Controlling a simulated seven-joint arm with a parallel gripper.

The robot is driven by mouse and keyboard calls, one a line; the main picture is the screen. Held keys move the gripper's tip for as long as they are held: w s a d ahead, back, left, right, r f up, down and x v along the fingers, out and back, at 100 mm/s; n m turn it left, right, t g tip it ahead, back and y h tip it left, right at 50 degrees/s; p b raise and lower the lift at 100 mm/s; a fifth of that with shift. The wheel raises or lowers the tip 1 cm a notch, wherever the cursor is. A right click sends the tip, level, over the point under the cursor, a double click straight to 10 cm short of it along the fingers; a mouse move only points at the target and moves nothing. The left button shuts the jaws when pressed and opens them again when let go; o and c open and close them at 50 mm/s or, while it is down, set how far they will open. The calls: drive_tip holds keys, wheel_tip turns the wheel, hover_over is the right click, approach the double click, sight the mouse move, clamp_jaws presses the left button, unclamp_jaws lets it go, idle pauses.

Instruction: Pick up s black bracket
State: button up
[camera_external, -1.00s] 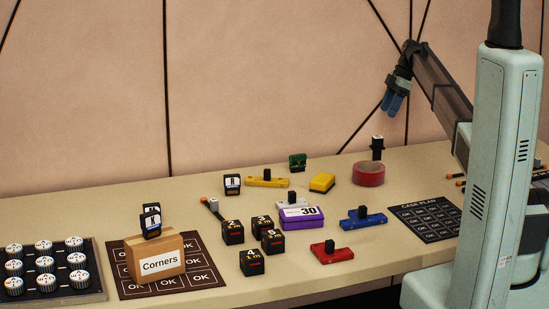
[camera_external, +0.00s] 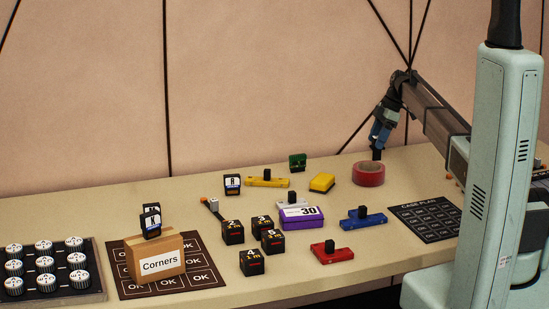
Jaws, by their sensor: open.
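Behind the red tape roll, the lower part of a small upright black piece (camera_external: 377,154) shows. It may be a black bracket; its white top is hidden by my gripper (camera_external: 379,144). My gripper points down with its blue fingers at the top of this piece. The fingers are open; whether they straddle or touch it cannot be told. Another black piece with a white label (camera_external: 232,184) stands at the back, left of the yellow bar. Two similar black labelled pieces (camera_external: 151,222) stick up from the cardboard box marked Corners (camera_external: 155,262).
The red tape roll (camera_external: 368,174) is close in front of my gripper. A yellow block (camera_external: 322,182), yellow bar (camera_external: 262,182), blue bar (camera_external: 363,220), purple box (camera_external: 302,217) and several black cubes (camera_external: 252,263) occupy the middle. A dark case-plan mat (camera_external: 424,222) lies at right.

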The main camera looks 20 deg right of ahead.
drive_tip(key=shift+c, duration=0.4)
clamp_jaws()
